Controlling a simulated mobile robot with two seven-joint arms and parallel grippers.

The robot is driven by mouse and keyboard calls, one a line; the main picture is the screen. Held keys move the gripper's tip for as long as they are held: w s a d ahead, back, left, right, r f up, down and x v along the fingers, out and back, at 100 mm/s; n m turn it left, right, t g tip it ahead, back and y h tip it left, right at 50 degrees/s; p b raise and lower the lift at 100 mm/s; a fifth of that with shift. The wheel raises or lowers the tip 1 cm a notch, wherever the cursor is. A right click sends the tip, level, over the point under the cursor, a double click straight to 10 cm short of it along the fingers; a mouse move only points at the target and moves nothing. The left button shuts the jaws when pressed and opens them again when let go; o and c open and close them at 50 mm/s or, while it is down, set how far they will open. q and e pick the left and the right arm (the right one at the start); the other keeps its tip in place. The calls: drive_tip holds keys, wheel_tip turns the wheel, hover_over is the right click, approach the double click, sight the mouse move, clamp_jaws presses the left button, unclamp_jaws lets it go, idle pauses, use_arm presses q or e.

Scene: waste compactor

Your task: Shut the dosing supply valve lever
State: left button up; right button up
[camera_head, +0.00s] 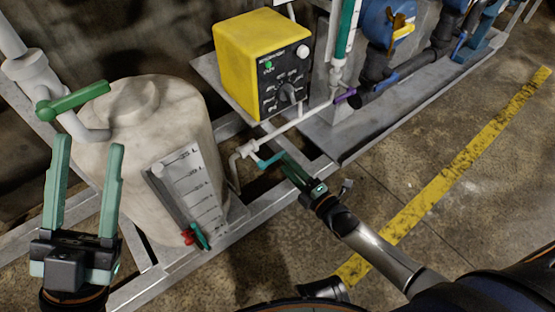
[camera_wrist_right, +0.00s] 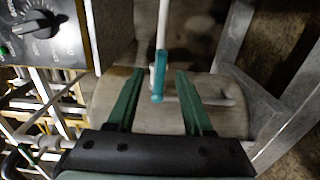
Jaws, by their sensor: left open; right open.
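A small teal valve lever (camera_head: 268,161) sits on the white pipe below the yellow dosing pump; which lever the task names is not labelled. My right gripper (camera_head: 288,160) is open close beside this lever. In the right wrist view the teal lever (camera_wrist_right: 157,88) shows between the two open green fingers, with a gap on both sides. A larger green lever (camera_head: 74,102) sits on the white pipe at the tank's upper left. My left gripper (camera_head: 89,146) is open and empty below that lever, in front of the tank.
The pale tank (camera_head: 130,125) with a level scale (camera_head: 192,188) stands at left on a grey metal frame (camera_head: 183,272). The yellow pump (camera_head: 245,62) has a black dial panel. A purple lever (camera_head: 346,96) is right of it. Floor beyond the yellow stripe (camera_head: 455,150) is clear.

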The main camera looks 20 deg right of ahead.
sight(279, 158)
drive_tip(key=b+x, duration=0.1)
drive_tip(key=x, duration=0.4)
drive_tip(key=shift+b, duration=0.35)
clamp_jaws()
idle(1.1)
